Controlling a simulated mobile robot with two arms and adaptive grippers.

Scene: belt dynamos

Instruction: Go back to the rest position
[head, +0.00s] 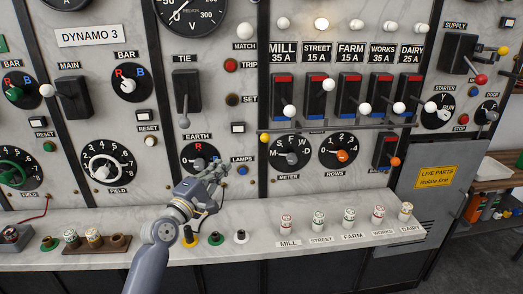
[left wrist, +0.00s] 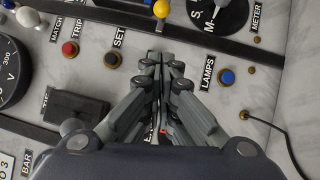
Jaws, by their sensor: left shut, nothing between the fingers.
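My left gripper (head: 222,172) is in front of the lower part of the panel, by the EARTH dial (head: 198,154) and just left of the blue LAMPS button (head: 242,171). Its fingers are together and empty. In the left wrist view my gripper (left wrist: 163,62) points at the panel, with the blue LAMPS button (left wrist: 226,77) to its right and the red TRIP button (left wrist: 70,48) to its left. The fingers hide most of the EARTH dial there. My right gripper is in neither view.
A marble ledge (head: 350,238) runs below the panel. It bears several labelled fuses, a row of small parts on a brown strip (head: 75,248), and coloured pegs near my arm. A grey cabinet (head: 425,190) stands at the right. Switches and knobs stick out from the panel.

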